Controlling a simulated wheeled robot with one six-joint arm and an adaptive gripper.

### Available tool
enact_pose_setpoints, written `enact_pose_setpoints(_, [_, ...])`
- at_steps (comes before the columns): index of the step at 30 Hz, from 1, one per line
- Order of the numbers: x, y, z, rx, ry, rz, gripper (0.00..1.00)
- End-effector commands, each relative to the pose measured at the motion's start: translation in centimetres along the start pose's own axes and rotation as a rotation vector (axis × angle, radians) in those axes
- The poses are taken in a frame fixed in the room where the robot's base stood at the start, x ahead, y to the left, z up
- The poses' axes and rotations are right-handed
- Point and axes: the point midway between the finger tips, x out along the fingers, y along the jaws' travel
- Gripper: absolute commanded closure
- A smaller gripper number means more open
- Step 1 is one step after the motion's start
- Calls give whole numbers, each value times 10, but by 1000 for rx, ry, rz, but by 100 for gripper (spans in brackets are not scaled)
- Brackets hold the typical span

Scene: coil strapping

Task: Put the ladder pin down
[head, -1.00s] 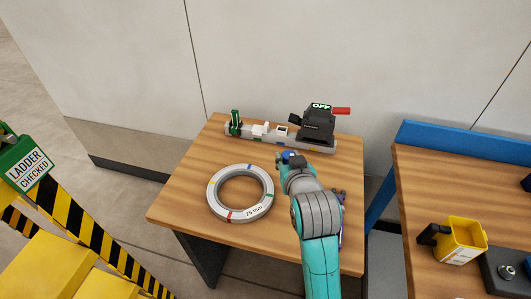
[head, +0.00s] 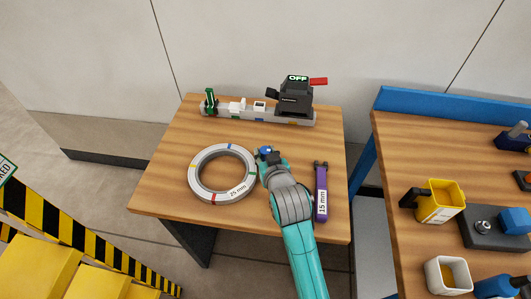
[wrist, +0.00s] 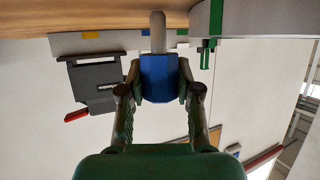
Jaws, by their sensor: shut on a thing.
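The ladder pin has a blue grip (wrist: 160,80) and a pale grey shank (wrist: 157,32). In the wrist view my gripper (wrist: 160,88) is shut on the blue grip from both sides. The shank points up in that picture, toward the wooden table top (wrist: 110,18). I cannot tell whether its tip touches the wood. In the head view my gripper (head: 268,158) is low over the left table (head: 180,140), just right of the grey coil ring. Only a bit of the blue grip (head: 265,150) shows there; the shank is hidden.
The grey 25 mm ring (head: 204,188) lies close left of my gripper. A purple 15 mm piece (head: 321,180) lies to the right. A strapping device (head: 293,98) marked OFF stands behind. A second table (head: 390,150) holds a yellow cup (head: 440,202). Yellow steps (head: 50,255) stand front left.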

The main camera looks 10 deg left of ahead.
Motion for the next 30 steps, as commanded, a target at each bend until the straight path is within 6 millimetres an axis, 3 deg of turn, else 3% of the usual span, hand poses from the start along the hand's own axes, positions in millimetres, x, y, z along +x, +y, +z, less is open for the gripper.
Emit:
enact_pose_setpoints(11, [1, 0, 3, 0, 2, 0, 100])
enact_pose_setpoints(12, [1, 0, 3, 0, 3, 0, 60])
enact_pose_setpoints(14, [1, 0, 2, 0, 3, 0, 45])
enact_pose_setpoints(15, [1, 0, 2, 0, 3, 0, 42])
enact_pose_setpoints(26, [-1, 0, 0, 0, 3, 0, 42])
enact_pose_setpoints(30, [-18, 0, 1, 0, 2, 0, 42])
